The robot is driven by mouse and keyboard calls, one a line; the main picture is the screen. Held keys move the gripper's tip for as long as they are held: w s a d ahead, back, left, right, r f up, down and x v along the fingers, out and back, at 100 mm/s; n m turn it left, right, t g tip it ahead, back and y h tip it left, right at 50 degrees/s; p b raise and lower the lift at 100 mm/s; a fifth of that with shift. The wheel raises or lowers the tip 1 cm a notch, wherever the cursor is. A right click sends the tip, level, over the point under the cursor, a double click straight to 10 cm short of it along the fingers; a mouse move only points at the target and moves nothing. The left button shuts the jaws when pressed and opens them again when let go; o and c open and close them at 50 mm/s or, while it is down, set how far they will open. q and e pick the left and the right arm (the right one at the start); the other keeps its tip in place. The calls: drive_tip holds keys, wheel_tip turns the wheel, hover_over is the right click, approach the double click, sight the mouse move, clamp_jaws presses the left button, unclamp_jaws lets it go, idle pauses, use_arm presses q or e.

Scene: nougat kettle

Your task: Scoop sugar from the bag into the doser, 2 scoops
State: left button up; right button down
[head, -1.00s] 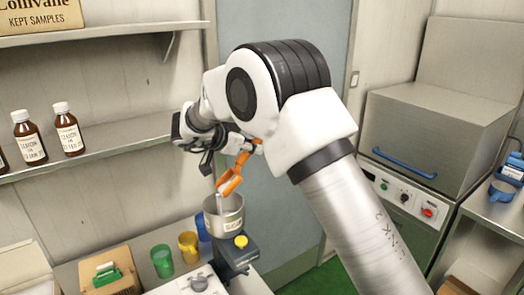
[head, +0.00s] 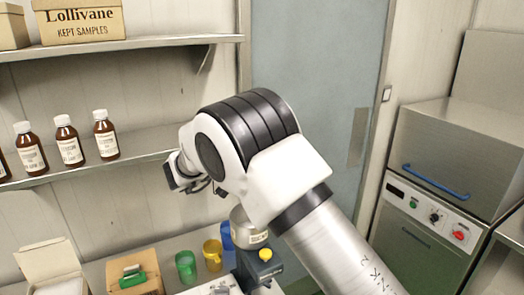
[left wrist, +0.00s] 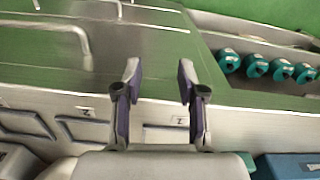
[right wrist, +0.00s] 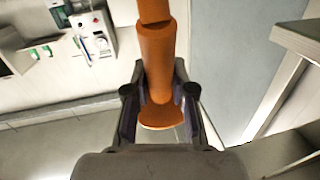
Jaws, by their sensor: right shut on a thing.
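The doser shows in the head view as a metal hopper (head: 246,228) on a dark grey body with a yellow knob (head: 265,254); my right arm covers part of it. My right gripper (right wrist: 158,98) is shut on the handle of an orange scoop (right wrist: 157,60) in the right wrist view. The scoop's bowl is out of that view, so its load cannot be seen. In the head view my right arm hides the scoop and the gripper's fingers. My left gripper (left wrist: 159,78) is open and empty in the left wrist view. I cannot identify the sugar bag in any view.
Green (head: 186,266), yellow (head: 212,254) and blue cups stand beside the doser. A cardboard box (head: 135,272) with a green-handled item is left of them. Brown bottles (head: 67,144) line the shelf above. A steel machine (head: 455,165) stands at the right.

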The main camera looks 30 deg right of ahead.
wheel_tip(320, 180, up, 2)
drive_tip(key=y+p, duration=0.2)
drive_tip(key=p, duration=0.1)
drive_tip(key=y, duration=0.2)
drive_tip(key=shift+r+m+y+b, duration=0.2)
drive_tip(key=shift+m+y+b, duration=0.1)
drive_tip(key=shift+m+b, duration=0.1)
drive_tip(key=y, duration=0.2)
drive_tip(key=r+y, duration=0.1)
drive_tip(key=y, duration=0.1)
drive_tip(key=r+y, duration=0.1)
drive_tip(key=y, duration=0.1)
drive_tip(key=shift+s+d+r+m+y, duration=0.1)
drive_tip(key=shift+s+r+m+y, duration=0.1)
drive_tip(key=shift+r+m+y, duration=0.15)
drive_tip(key=shift+d+y, duration=0.1)
drive_tip(key=shift+y, duration=0.85)
drive_tip(key=shift+w, duration=0.2)
